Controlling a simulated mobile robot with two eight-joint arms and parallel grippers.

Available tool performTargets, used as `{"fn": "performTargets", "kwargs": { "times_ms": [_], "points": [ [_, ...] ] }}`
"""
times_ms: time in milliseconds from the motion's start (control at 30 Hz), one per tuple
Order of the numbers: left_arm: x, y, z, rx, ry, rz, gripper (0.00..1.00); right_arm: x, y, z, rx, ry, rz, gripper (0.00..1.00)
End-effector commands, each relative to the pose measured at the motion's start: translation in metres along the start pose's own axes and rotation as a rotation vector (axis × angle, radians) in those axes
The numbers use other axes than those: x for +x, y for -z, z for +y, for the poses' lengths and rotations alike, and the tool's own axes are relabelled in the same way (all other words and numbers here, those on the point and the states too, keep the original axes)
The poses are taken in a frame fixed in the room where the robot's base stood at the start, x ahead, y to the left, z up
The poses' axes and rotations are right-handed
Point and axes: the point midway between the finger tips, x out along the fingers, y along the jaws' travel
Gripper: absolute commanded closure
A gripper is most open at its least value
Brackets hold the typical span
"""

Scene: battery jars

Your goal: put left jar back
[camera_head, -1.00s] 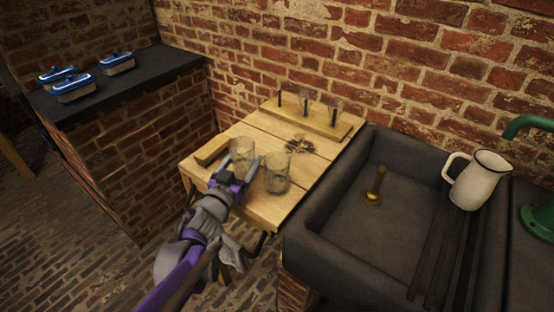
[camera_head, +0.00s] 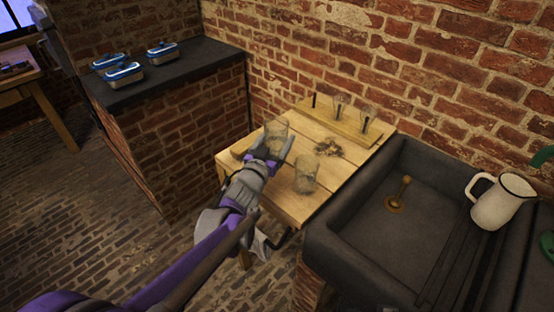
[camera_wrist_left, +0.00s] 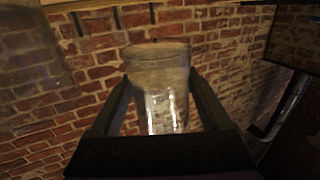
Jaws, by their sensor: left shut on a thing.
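Two clear glass jars show in the head view. My left gripper (camera_head: 273,147) is shut on the left jar (camera_head: 277,128), which is upright and appears raised above the small wooden table (camera_head: 293,207). In the left wrist view the left jar (camera_wrist_left: 158,65) sits between both fingers of the left gripper (camera_wrist_left: 160,85). The right jar (camera_head: 306,174) stands on the table, to the right of the gripper. A blurred glass shape at the left of the wrist view may be that jar. My right gripper is not in view.
A wooden rack (camera_head: 335,118) with upright pegs and small glass pieces is at the table's back. A dark pile of bits (camera_head: 328,147) lies before it. The dark sink (camera_head: 375,225) adjoins on the right. Blue-lidded boxes (camera_head: 161,53) stand on the dark counter (camera_head: 190,70).

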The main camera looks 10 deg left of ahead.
Motion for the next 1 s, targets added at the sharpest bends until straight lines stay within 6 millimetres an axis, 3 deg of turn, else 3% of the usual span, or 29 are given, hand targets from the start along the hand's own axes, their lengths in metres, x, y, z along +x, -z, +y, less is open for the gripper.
{"fn": "performTargets", "kwargs": {
  "times_ms": [100, 333, 533, 933, 967, 1000],
  "points": [
    [0.0, -0.022, 0.0, 0.0, 0.0, 0.0, 0.93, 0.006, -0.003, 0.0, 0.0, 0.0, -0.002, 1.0],
    [0.0, -0.039, 0.0, 0.0, 0.0, 0.0, 0.93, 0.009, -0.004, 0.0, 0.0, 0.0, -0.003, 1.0],
    [0.0, -0.066, 0.0, -0.001, 0.0, 0.0, 0.93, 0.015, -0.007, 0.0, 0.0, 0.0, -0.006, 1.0],
    [0.0, -0.072, 0.0, -0.001, -0.001, 0.0, 0.93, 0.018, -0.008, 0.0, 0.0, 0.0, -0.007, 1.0],
    [0.0, -0.072, 0.0, 0.0, 0.0, 0.0, 0.17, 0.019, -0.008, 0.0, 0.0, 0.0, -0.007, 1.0],
    [0.0, -0.072, 0.0, 0.0, 0.0, 0.0, 0.1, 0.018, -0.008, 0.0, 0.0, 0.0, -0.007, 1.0]
  ]
}}
